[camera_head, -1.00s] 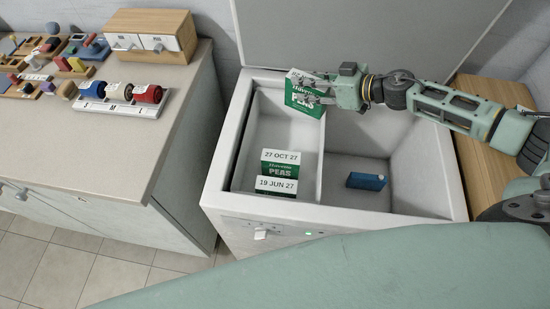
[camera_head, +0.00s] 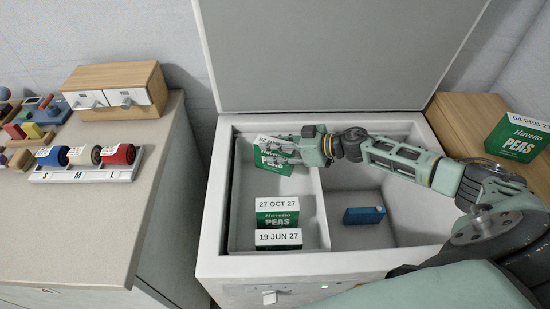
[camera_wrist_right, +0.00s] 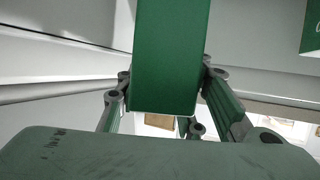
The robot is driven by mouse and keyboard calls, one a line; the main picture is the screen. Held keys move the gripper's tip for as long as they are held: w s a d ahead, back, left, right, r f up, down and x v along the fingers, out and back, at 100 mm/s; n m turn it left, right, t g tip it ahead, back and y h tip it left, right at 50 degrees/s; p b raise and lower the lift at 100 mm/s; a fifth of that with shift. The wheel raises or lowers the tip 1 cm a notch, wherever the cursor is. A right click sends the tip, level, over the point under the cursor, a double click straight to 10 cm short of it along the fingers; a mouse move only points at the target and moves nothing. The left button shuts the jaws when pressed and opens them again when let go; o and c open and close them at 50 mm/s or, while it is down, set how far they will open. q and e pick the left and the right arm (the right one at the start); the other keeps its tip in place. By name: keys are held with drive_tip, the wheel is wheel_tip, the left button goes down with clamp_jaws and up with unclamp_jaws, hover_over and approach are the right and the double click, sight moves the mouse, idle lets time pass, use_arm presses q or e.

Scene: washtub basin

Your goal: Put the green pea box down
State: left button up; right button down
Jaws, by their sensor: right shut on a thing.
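A green pea box (camera_head: 270,158) with a white top is in my right gripper (camera_head: 282,151), at the back of the left compartment of the white chest (camera_head: 226,205). The fingers are shut on it; in the right wrist view the green box (camera_wrist_right: 170,60) stands between the fingers (camera_wrist_right: 165,90). I cannot tell whether its bottom touches the compartment floor. Two more pea boxes stand nearer the front of that compartment, one marked 27 OCT 27 (camera_head: 277,218) and one marked 19 JUN 27 (camera_head: 278,240). My left gripper is not in view.
A blue block (camera_head: 364,215) lies in the right compartment, past the divider (camera_head: 321,215). Another pea box (camera_head: 518,138), marked 04 FEB 27, stands on the wooden surface (camera_head: 465,118) at right. The chest lid (camera_head: 340,55) is up. A counter (camera_head: 90,220) stands at left.

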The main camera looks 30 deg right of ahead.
wheel_tip(320, 180, down, 3)
drive_tip(key=shift+f, duration=0.15)
drive_tip(key=shift+f+b, duration=0.25)
drive_tip(key=shift+b, duration=0.1)
drive_tip(key=shift+s+a+f, duration=0.1)
drive_tip(key=shift+f, duration=0.2)
